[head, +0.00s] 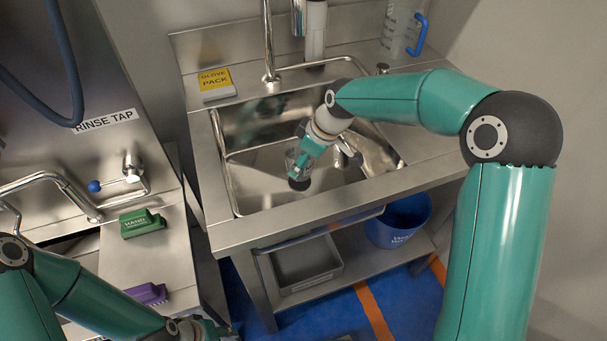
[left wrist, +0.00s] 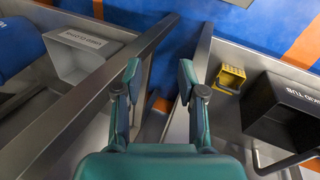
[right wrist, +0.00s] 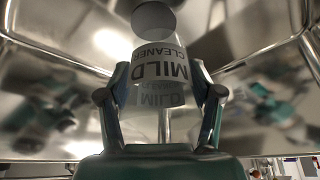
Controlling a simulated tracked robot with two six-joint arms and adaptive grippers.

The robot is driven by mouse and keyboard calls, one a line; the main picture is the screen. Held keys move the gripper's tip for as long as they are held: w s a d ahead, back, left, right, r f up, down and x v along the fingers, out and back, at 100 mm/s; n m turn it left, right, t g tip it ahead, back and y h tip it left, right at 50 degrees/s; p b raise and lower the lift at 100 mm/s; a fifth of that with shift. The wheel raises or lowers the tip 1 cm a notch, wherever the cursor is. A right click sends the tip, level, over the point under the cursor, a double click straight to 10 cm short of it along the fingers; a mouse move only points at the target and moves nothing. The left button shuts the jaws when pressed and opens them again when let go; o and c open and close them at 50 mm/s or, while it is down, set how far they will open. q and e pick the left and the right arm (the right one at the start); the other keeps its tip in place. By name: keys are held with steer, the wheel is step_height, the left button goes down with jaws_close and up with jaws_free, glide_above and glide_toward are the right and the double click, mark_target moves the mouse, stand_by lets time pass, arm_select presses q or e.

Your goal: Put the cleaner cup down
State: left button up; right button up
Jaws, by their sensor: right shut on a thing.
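The cleaner cup (right wrist: 160,62) is a pale cylinder with a "MILD CLEANER" label, seen in the right wrist view between the two fingers. My right gripper (head: 303,160) is shut on it, down inside the sink basin (head: 250,172). In the head view the cup (head: 299,182) is mostly hidden by the gripper and shows a dark round end. I cannot tell whether it touches the sink floor. My left gripper (left wrist: 160,78) is open and empty, over the gap between two metal benches; it is partly cut off at the bottom of the head view.
A glove pack (head: 216,84) lies on the sink's back ledge, left of the tap (head: 270,60). A clear jug (head: 400,28) stands back right. A blue bucket (head: 398,220) and grey tub (head: 305,263) are below.

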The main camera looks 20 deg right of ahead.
mark_target(302, 174)
steer(key=shift+f, duration=2.4)
steer(key=o, duration=1.6)
steer(key=shift+o, duration=0.2)
steer(key=v, duration=1.2)
